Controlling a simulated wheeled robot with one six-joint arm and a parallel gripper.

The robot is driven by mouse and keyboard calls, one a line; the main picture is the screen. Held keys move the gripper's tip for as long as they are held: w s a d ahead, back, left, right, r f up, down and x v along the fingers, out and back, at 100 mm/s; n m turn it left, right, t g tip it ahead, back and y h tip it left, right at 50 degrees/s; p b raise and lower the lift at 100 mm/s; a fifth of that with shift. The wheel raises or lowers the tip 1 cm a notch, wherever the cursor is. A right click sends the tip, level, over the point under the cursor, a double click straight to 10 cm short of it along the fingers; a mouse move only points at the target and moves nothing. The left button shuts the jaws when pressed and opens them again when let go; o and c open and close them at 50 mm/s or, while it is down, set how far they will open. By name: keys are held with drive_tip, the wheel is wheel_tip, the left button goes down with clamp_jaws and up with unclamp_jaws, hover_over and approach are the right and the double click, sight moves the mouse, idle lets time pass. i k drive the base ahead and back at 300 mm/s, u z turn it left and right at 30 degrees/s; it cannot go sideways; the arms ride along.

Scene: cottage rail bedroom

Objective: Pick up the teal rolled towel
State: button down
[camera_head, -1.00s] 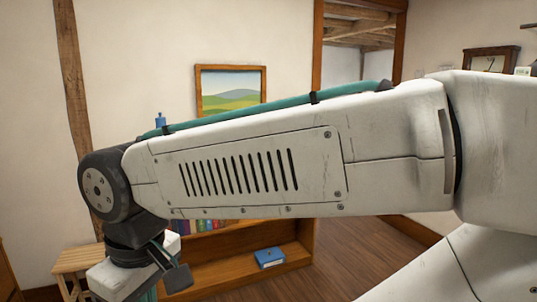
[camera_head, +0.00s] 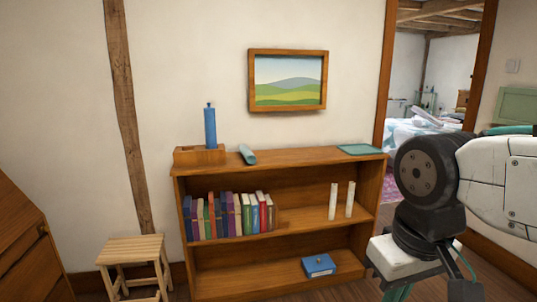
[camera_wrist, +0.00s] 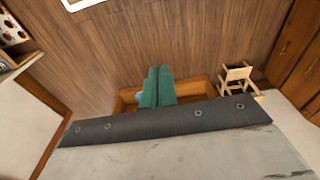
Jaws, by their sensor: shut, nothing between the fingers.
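The teal rolled towel (camera_head: 247,154) lies on top of the wooden bookcase (camera_head: 290,158), just right of a small wooden box. I cannot make out the towel in the wrist view.
A blue bottle (camera_head: 210,127) stands at the wooden box (camera_head: 200,156), left of the towel. A flat teal cloth (camera_head: 360,149) lies at the bookcase top's right end. Books (camera_head: 230,215), two white cylinders and a blue box (camera_head: 318,265) fill lower shelves. A stool (camera_head: 131,250) stands left.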

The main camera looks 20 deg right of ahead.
sight(247, 153)
drive_tip(key=u, duration=0.75)
drive_tip(key=i, duration=2.35)
drive_tip(key=z, duration=1.95)
